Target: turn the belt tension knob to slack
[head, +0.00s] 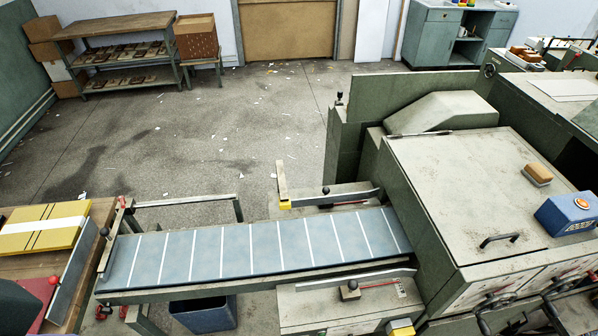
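The belt (255,247) is blue-grey with white cross lines and runs from the left end frame to the green machine. Several small dark knobs show near it. One knob (350,286) sits on the near side plate beside a red pointer. Another knob (326,191) stands at the far side guide, and a third knob (104,232) is at the belt's left end. I cannot tell which is the belt tension knob, nor read any setting. Neither of my grippers is in the head view.
The green machine (470,190) with a grey lid fills the right side. A blue box (566,214) and a brush (538,173) lie on it. Handwheels (497,303) stand at its near edge. A blue bin (204,314) is under the belt. The floor behind is mostly open, with paper scraps.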

